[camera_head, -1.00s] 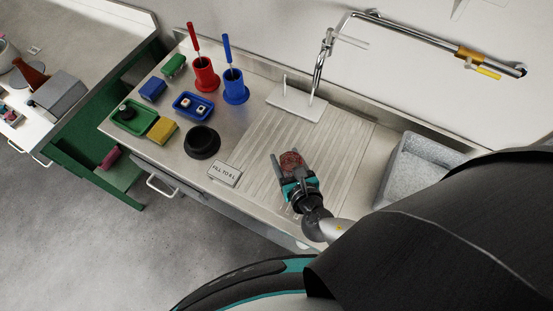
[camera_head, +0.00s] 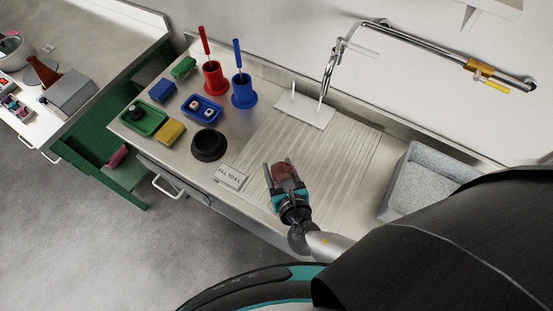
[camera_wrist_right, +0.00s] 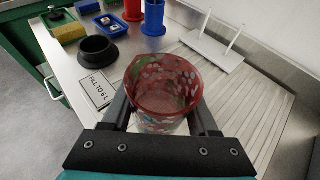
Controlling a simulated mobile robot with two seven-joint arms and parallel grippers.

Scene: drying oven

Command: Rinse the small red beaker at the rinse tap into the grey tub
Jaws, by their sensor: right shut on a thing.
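The small red beaker (camera_head: 283,171) is between the fingers of my right gripper (camera_head: 286,178), which is shut on it over the ribbed drainboard. In the right wrist view the beaker (camera_wrist_right: 162,90) is see-through red with pale and greenish specks, its open rim facing the camera. The right gripper's fingers (camera_wrist_right: 162,108) clasp its sides. The grey tub (camera_head: 425,178) is at the right, partly hidden by my arm. My left gripper is not in view.
A black round holder (camera_head: 208,145) and a "FILL TO" sign (camera_head: 230,177) stand left of the drainboard. Red (camera_head: 214,78) and blue (camera_head: 242,90) brush holders, a green tray (camera_head: 143,120) and a blue tray (camera_head: 202,108) are farther left. The drainboard (camera_head: 320,150) is largely clear.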

